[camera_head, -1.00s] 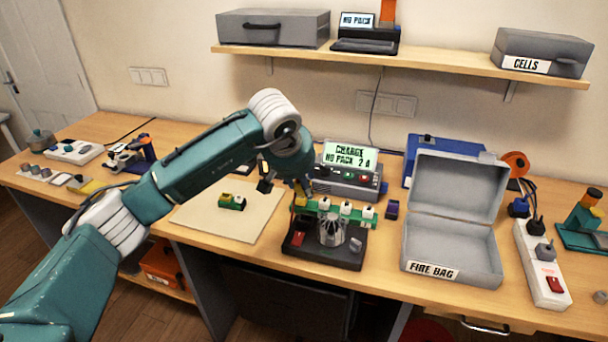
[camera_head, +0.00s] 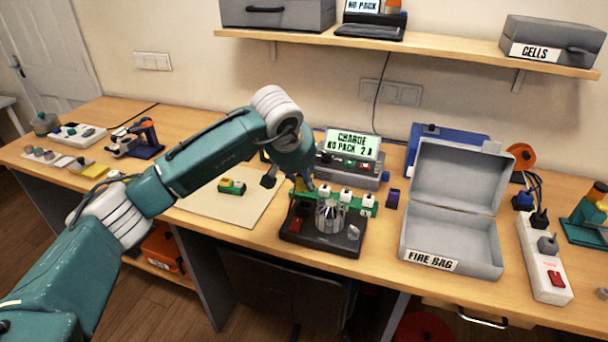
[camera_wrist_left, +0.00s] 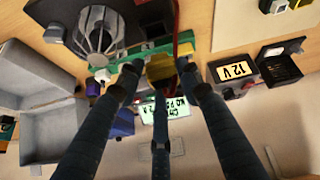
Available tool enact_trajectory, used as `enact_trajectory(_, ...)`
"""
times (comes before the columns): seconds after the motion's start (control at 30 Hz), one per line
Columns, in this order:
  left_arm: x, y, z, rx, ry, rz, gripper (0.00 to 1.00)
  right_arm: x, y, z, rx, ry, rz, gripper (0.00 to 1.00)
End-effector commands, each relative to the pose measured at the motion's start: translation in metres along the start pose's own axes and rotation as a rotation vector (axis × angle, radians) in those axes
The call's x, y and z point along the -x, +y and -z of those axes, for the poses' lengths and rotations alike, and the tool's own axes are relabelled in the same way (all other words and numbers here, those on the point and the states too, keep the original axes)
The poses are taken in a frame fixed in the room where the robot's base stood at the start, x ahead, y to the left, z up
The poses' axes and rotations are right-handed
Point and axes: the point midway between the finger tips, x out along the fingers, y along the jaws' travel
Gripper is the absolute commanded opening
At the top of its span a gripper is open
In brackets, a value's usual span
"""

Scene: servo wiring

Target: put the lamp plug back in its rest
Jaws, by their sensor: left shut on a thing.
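My left gripper (camera_head: 303,190) is low over the left end of the green strip with white sockets (camera_head: 348,199), on a black stand. In the left wrist view its dark fingers (camera_wrist_left: 160,78) are shut around a yellow plug-like piece (camera_wrist_left: 160,66), which I take to be the lamp plug. The piece is beside the green strip (camera_wrist_left: 128,54); I cannot tell whether it is seated or held just above. A red wire (camera_wrist_left: 184,22) runs close by. The fingers hide part of the piece. I cannot make out the rest for certain. My right gripper is not in view.
A caged round part (camera_head: 330,215) stands on the black base. The charger (camera_head: 350,160) is behind. The open grey fire bag box (camera_head: 450,240) is to the right, a power strip (camera_head: 542,260) beyond it. A pale mat (camera_head: 240,212) with a green-yellow block is to the left.

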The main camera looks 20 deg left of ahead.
Motion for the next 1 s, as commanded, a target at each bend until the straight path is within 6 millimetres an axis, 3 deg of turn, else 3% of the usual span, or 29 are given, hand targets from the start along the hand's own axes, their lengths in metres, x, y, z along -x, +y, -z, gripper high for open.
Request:
enact_trajectory(0.4,-0.034,-0.005,-0.019,0.001,0.001,-0.001,0.06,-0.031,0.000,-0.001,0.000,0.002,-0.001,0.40)
enact_trajectory(1.0,-0.036,-0.005,-0.020,0.000,0.000,-0.001,0.06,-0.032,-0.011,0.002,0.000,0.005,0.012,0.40)
